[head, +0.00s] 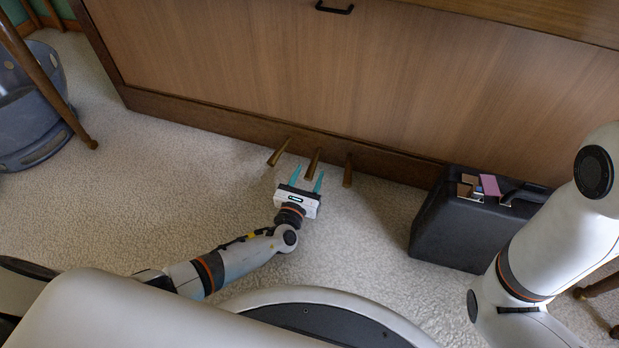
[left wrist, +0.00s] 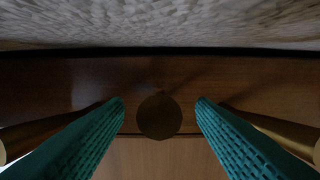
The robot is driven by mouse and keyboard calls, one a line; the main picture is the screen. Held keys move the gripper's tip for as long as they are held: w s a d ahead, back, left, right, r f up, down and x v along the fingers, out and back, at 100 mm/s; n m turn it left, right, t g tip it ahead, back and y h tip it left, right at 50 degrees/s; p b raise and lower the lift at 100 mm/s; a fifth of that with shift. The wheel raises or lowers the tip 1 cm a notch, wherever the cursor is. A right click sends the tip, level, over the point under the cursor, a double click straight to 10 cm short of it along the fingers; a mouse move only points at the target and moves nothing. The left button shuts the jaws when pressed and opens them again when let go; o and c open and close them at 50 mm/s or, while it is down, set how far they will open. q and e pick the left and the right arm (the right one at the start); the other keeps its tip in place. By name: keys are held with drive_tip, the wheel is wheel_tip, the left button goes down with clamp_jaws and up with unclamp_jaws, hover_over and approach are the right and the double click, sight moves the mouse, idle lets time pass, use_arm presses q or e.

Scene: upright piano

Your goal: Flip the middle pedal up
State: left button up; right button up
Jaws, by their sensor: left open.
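The middle pedal (head: 314,159) is a brown tapered bar sticking out from the piano's base panel. In the left wrist view the middle pedal (left wrist: 159,116) shows end-on as a dark round end. My left gripper (head: 308,174) is open at the pedal's front end, with its teal fingers pointing at the piano. In the left wrist view the fingers lie on either side of the pedal, with visible gaps. Whether the pedal end is between the fingertips in depth cannot be told. My right gripper is out of view; only part of that arm shows.
The left pedal (head: 280,151) and right pedal (head: 348,171) flank the middle one, outside the fingers. A black case (head: 455,229) with small items on top stands to the right. A grey-blue container (head: 35,115) and wooden legs are far left. Carpet around the pedals is clear.

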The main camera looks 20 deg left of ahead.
use_arm(q)
drive_tip(key=shift+w, duration=0.6)
clamp_jaws()
wheel_tip(320, 180, up, 3)
drive_tip(key=g+p, duration=0.1)
drive_tip(key=p, duration=0.4)
drive_tip(key=shift+p, duration=0.4)
drive_tip(key=shift+f, duration=0.25)
unclamp_jaws()
drive_tip(key=shift+s, duration=0.1)
